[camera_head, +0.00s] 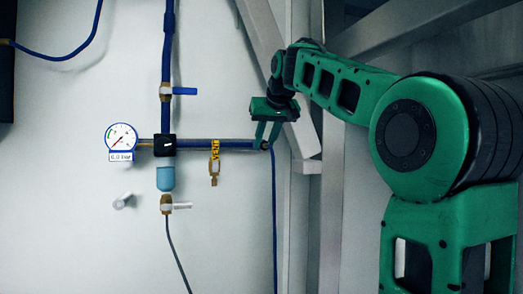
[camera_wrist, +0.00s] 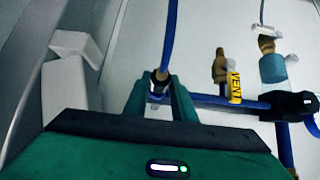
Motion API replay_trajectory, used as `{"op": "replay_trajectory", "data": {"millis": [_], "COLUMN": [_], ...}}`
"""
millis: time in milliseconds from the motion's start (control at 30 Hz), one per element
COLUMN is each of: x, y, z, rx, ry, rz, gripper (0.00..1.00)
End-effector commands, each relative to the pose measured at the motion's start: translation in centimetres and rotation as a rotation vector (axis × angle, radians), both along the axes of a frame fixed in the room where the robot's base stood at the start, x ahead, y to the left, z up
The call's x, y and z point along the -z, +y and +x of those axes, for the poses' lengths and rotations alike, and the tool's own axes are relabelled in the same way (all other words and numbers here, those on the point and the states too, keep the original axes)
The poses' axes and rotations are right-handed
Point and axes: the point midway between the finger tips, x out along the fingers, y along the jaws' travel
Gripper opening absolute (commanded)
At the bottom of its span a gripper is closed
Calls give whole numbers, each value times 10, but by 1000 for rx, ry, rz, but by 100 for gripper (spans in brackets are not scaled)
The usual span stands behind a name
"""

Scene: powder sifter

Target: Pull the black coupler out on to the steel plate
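The black coupler (camera_head: 265,145) sits at the right end of the horizontal blue pipe, with a blue hose hanging from it. It also shows in the wrist view (camera_wrist: 159,76), where the hose runs up and away from it. My gripper (camera_head: 266,143) is at the coupler, with one green finger on each side. In the wrist view my fingertips (camera_wrist: 159,82) stand close against the coupler; whether they press on it is not clear. I cannot surely pick out the steel plate; a small pale grey block (camera_head: 307,166) sits on the frame right of the coupler.
A brass vent valve with a yellow VENT tag (camera_head: 214,150) hangs just left of the coupler. Farther left are a pressure gauge (camera_head: 122,138), a black pipe junction (camera_head: 165,145) and a light blue bowl (camera_head: 165,179). Grey metal frame posts (camera_head: 332,200) stand at the right.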

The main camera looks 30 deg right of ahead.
Motion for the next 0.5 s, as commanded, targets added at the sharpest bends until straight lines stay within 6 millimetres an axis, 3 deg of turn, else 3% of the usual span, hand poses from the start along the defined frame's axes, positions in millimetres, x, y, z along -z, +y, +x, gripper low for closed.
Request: {"op": "replay_trajectory", "data": {"millis": [67,200,233,300,500], "x": [0,0,0,0,0], "y": [0,0,0,0,0], "z": [0,0,0,0,0], "rx": [0,0,0,0,0], "ry": [0,0,0,0,0], "rz": [0,0,0,0,0], "gripper": [0,0,16,0,0]}}
